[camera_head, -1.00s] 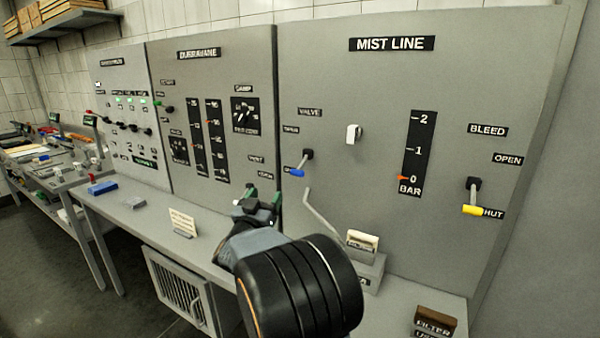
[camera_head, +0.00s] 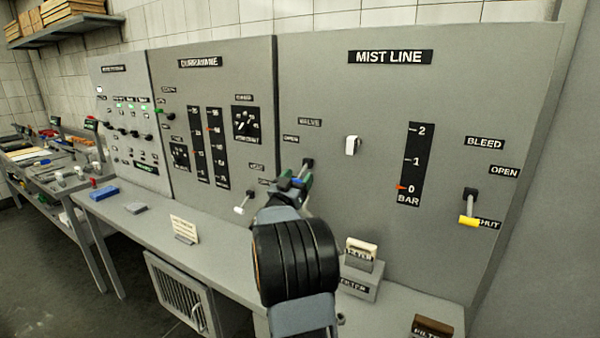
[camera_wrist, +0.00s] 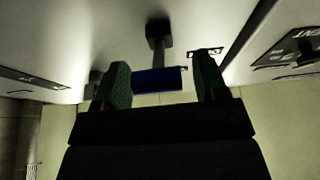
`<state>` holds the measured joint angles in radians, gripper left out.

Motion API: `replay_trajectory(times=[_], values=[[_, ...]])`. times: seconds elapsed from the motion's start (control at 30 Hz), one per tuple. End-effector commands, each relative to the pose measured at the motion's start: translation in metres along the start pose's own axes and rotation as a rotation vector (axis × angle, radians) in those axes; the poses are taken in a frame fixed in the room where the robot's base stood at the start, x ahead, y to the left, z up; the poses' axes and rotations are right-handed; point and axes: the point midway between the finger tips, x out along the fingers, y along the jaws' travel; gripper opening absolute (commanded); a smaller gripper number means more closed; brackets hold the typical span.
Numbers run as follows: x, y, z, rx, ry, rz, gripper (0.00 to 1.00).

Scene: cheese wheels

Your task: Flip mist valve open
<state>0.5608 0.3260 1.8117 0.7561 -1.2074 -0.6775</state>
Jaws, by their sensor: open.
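The mist valve lever has a dark pivot (camera_head: 308,163) and a blue handle (camera_head: 291,182) on the MIST LINE panel (camera_head: 380,105), below the VALVE label. The handle points down and left from the pivot. My gripper (camera_head: 292,183) is at the handle. In the wrist view the blue handle (camera_wrist: 157,79) lies between the two green fingertips (camera_wrist: 162,82) of my open gripper. Its left end is close to the left finger and a gap shows at the right. My gripper hides part of the lever in the head view.
A yellow bleed lever (camera_head: 469,221) hangs at the right by SHUT. A white-handled lever (camera_head: 240,209) is at the left.

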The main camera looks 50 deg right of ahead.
Motion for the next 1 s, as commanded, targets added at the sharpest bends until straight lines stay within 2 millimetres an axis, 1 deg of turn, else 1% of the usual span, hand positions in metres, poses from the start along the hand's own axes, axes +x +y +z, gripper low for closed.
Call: replay_trajectory(times=[0.03,0.2,0.53,1.0], values=[[0.0053,0.0006,-0.0010,0.000,0.001,0.002,0.66],[0.0133,0.0002,0.0001,0.000,-0.001,0.000,0.66],[0.0148,0.0001,0.0002,0.000,0.000,0.000,0.66],[0.0146,0.0001,0.0001,0.000,0.000,0.000,0.21]])
